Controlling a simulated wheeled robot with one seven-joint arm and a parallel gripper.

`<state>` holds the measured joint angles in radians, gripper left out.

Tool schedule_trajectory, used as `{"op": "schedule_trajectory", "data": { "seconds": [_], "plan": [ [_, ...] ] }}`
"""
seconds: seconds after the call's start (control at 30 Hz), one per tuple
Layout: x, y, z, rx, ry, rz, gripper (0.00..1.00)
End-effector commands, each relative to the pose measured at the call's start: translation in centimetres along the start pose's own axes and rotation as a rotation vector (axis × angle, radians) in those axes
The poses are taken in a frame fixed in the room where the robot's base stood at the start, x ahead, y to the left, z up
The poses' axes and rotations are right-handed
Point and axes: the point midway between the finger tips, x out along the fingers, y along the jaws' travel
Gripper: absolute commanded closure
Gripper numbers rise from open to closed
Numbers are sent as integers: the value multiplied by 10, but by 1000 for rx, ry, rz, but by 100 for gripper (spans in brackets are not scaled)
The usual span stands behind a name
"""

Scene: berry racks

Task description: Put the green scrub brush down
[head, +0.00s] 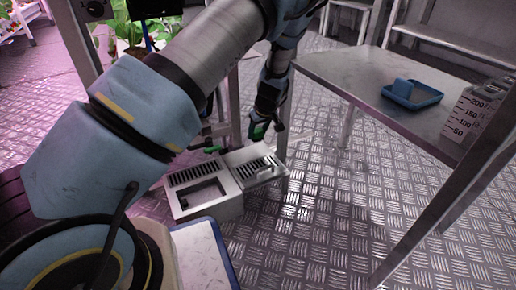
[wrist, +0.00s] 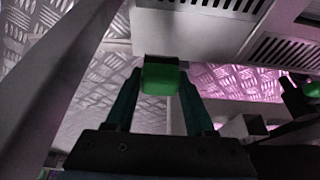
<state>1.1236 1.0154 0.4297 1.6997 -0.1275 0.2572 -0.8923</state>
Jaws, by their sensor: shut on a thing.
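My gripper (wrist: 160,84) is shut on the green scrub brush (wrist: 160,79), whose green block sits between the two dark fingers in the wrist view. A dark strip shows along the brush's far edge. In the head view my gripper (head: 258,134) hangs low at the end of my arm, by a metal leg. Only a small green patch of the brush shows there. It is held above the diamond-plate floor, close to a grey slotted metal box (head: 226,201). I cannot tell if the brush touches anything.
The box has a slotted panel (head: 268,181) at its right. A metal table (head: 345,68) on the right bears a blue tray (head: 427,102) with a blue block, and a graduated container (head: 478,105). A green-tipped fitting (head: 211,150) is left of my gripper.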

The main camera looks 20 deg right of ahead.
Motion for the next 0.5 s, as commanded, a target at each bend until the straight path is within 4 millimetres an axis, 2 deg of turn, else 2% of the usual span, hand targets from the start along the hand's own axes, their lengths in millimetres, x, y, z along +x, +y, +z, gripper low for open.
{"op": "schedule_trajectory", "data": {
  "seconds": [0.17,0.4,0.5],
  "plan": [
    [10,0,4,0,2,2,98],
    [49,0,20,1,1,1,98],
    [53,3,19,0,2,4,98]
  ]
}}
